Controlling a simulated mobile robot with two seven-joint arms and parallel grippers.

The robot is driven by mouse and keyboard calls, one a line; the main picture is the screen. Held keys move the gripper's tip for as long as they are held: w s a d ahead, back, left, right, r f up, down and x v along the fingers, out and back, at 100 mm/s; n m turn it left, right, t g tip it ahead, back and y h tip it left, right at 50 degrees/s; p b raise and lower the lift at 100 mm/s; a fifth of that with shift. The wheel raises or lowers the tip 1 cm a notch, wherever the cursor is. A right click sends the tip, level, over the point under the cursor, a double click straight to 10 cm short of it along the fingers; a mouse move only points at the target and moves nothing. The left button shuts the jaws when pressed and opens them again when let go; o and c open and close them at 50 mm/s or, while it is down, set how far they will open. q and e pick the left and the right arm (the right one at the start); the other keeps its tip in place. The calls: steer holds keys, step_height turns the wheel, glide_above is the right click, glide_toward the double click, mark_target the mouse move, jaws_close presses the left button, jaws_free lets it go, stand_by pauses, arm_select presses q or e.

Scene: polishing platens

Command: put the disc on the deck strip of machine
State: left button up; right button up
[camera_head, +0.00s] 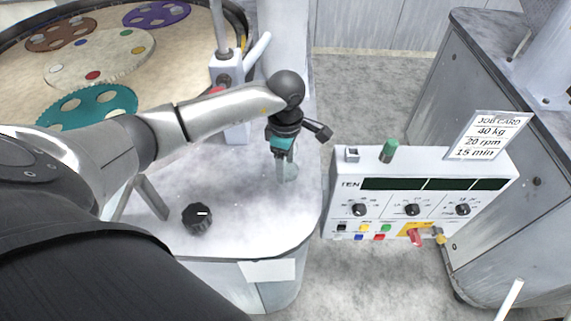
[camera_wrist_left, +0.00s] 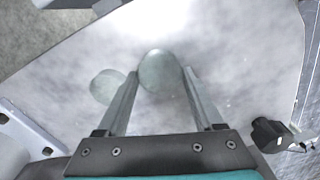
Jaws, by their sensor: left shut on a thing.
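My left gripper (camera_head: 286,178) points down over the pale deck strip (camera_head: 245,222) of the machine. In the left wrist view its two fingers (camera_wrist_left: 160,80) are closed on the sides of a small grey-green, glassy disc (camera_wrist_left: 159,70). A second pale round shape (camera_wrist_left: 107,87) shows on the deck just left of the fingers; I cannot tell whether it is another disc. In the head view the held disc is hard to make out at the fingertips, and its gap to the deck is unclear. My right gripper is not in view.
A black knob (camera_head: 197,219) stands on the deck. The control box (camera_head: 340,200) with a job card (camera_head: 487,136) is to the right. The round platen with a teal carrier (camera_head: 88,108) and other coloured carriers lies at the upper left. A post (camera_head: 219,30) rises behind the arm.

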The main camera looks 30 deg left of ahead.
arm_select(q)
steer(key=shift+f, duration=0.45)
steer(key=shift+f, duration=0.15)
steer(key=o, duration=1.2)
